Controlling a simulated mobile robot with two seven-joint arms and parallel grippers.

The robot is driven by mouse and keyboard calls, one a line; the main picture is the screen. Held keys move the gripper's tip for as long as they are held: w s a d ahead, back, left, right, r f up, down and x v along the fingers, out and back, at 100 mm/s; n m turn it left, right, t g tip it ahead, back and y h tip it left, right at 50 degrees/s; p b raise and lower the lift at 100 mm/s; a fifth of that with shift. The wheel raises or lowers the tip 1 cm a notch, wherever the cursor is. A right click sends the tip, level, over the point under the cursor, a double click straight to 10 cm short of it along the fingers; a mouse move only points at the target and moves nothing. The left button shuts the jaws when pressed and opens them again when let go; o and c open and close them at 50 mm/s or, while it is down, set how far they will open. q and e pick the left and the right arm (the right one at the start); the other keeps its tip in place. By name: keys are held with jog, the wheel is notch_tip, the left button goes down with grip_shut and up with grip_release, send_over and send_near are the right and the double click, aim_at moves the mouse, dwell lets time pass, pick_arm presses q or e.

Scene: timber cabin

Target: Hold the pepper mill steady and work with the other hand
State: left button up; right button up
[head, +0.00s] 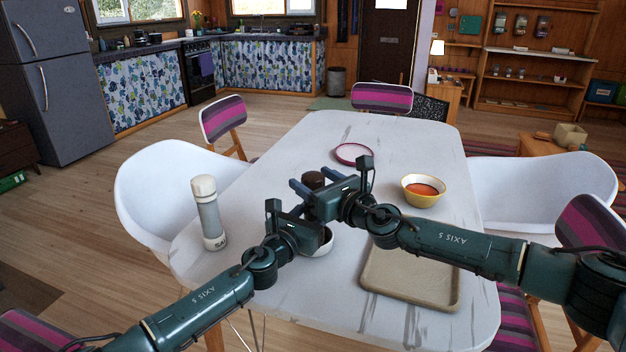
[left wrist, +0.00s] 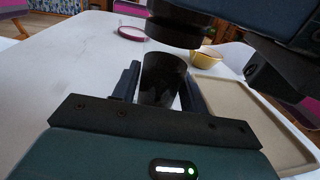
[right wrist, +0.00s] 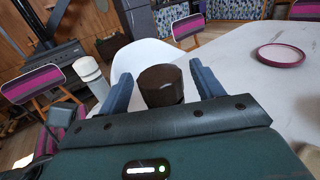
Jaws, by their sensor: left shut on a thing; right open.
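The pepper mill is dark. In the left wrist view its body (left wrist: 163,82) stands between the fingers of my left gripper (left wrist: 158,92), which is shut on it. A dark round top part (left wrist: 174,30) shows above the body; I cannot tell whether they are joined. In the head view the brown top (head: 314,179) sits between the fingers of my right gripper (head: 312,182), which is open around it. The right wrist view shows the top (right wrist: 160,84) with space on both sides.
A white-capped salt mill (head: 208,214) stands at the table's left. A small bowl (head: 326,242) is partly behind my left gripper. A beige tray (head: 455,290) lies front right, a yellow bowl (head: 424,202) behind it, and a pink-rimmed plate (head: 354,153) farther back.

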jog(key=shift+w+a, duration=0.25)
jog(key=shift+w, duration=0.05)
jog(key=c, duration=1)
pick_arm(q)
jog(key=shift+f, duration=0.1)
pick_arm(e)
jog(key=shift+a+r+m+t+h, duration=0.15)
jog(key=shift+m+t+h, duration=0.25)
jog(key=shift+t+h, duration=0.1)
jog(key=shift+m+t+h, duration=0.55)
jog(key=shift+m+h, duration=0.35)
jog(key=shift+h, duration=0.45)
jog(key=shift+m+t+h, duration=0.55)
jog(key=shift+m+h, duration=0.35)
jog(key=shift+h, duration=0.45)
jog(key=o, duration=1)
jog(key=shift+d+f, duration=0.2)
